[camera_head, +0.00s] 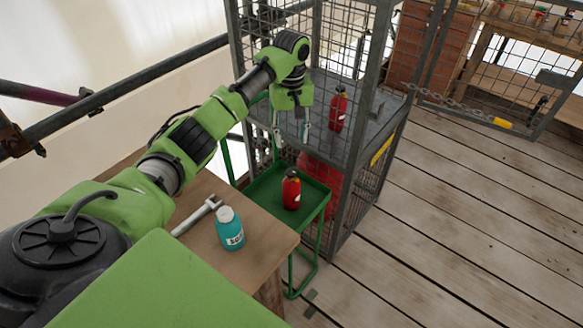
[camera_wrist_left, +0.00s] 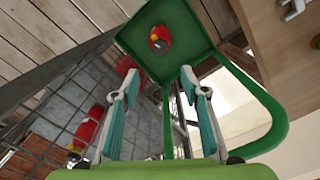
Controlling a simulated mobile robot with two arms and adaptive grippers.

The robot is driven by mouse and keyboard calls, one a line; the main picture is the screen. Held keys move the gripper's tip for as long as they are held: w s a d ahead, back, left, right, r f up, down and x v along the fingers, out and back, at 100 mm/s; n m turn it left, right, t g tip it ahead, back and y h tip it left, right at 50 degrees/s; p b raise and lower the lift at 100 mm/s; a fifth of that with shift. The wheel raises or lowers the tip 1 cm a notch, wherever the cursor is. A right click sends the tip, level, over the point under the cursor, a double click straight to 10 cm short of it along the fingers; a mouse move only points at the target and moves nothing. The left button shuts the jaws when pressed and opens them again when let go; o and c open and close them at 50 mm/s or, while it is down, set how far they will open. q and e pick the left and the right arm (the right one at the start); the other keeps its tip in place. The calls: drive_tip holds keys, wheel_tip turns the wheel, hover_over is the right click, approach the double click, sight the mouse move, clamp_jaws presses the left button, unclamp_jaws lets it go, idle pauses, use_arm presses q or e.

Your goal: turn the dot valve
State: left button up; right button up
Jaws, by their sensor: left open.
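I cannot make out a dot valve for certain. Small coloured knobs (camera_head: 540,15) stand on a far bench at the top right, too small to show any mark. My left gripper (camera_head: 292,130) is open and empty, pointing down beside the wire cage and above the green tray stand (camera_head: 262,190). In the left wrist view its two teal-padded fingers (camera_wrist_left: 160,80) are spread apart with nothing between them. A red bottle (camera_head: 291,192) with a dark top stands on the tray, apart from the fingers; it also shows in the wrist view (camera_wrist_left: 160,36). My right gripper is not in view.
The wire cage (camera_head: 371,80) holds another red bottle (camera_head: 338,110) on its shelf and a larger red object (camera_head: 322,182) below. A wooden table (camera_head: 262,245) carries a teal bottle (camera_head: 230,230) and a metal wrench (camera_head: 197,216). Plank floor (camera_head: 450,220) is clear at right.

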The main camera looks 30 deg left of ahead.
sight(291, 171)
use_arm(q)
drive_tip(key=f, duration=0.6)
drive_tip(key=f+p, duration=0.1)
drive_tip(key=f, duration=0.5)
drive_tip(key=shift+s+d+f, duration=0.15)
drive_tip(key=shift+s+f, duration=0.05)
drive_tip(key=shift+f, duration=0.1)
drive_tip(key=c, duration=1.1)
